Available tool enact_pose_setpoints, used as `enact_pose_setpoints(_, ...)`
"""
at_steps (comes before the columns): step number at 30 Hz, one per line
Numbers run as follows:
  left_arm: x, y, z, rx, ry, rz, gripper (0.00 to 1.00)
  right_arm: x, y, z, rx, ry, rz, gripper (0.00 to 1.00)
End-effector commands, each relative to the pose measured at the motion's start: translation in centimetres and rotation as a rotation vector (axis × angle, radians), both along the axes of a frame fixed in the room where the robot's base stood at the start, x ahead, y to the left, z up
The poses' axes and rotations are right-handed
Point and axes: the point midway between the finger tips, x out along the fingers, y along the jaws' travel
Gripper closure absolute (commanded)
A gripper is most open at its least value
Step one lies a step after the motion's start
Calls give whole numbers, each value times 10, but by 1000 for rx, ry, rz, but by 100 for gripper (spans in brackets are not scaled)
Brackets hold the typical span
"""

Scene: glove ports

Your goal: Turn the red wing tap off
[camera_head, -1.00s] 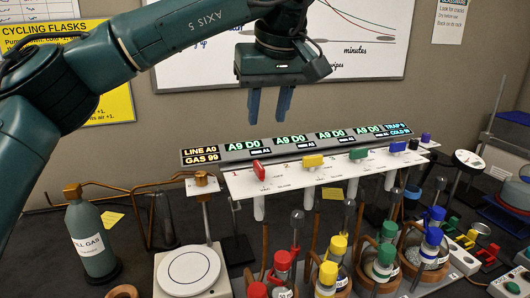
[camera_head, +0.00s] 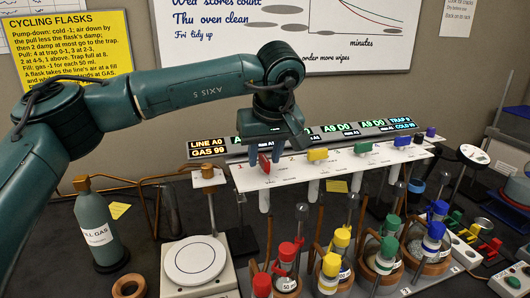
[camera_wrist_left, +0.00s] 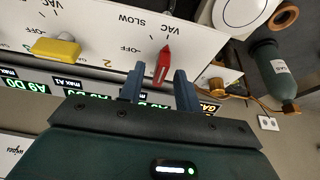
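The red wing tap (camera_head: 265,163) is at the left end of the white panel (camera_head: 290,172). In the left wrist view the red tap (camera_wrist_left: 162,66) lies between my left gripper's two fingers, its narrow end towards a VAC mark, beside an -OFF- mark. My left gripper (camera_head: 268,152) is over the tap from behind and above. In the wrist view it (camera_wrist_left: 158,88) is open, with gaps visible on both sides of the tap. My right gripper is not in view.
Yellow (camera_head: 317,154), green (camera_head: 363,148) and blue (camera_head: 401,141) taps follow along the panel. Lit displays (camera_head: 207,148) stand behind it. Capped flasks (camera_head: 285,270), a round-plated scale (camera_head: 195,262) and a gas bottle (camera_head: 98,232) stand in front and left.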

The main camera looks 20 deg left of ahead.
Motion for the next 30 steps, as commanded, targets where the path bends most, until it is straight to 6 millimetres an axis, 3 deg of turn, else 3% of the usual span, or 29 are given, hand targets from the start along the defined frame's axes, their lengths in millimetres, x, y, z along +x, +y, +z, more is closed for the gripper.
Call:
enact_pose_setpoints(2,0,0,0,0,0,0,66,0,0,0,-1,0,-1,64)
enact_pose_setpoints(15,0,0,0,0,1,0,100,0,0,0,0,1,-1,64)
enact_pose_setpoints(30,1,0,1,0,1,74,100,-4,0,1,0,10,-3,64)
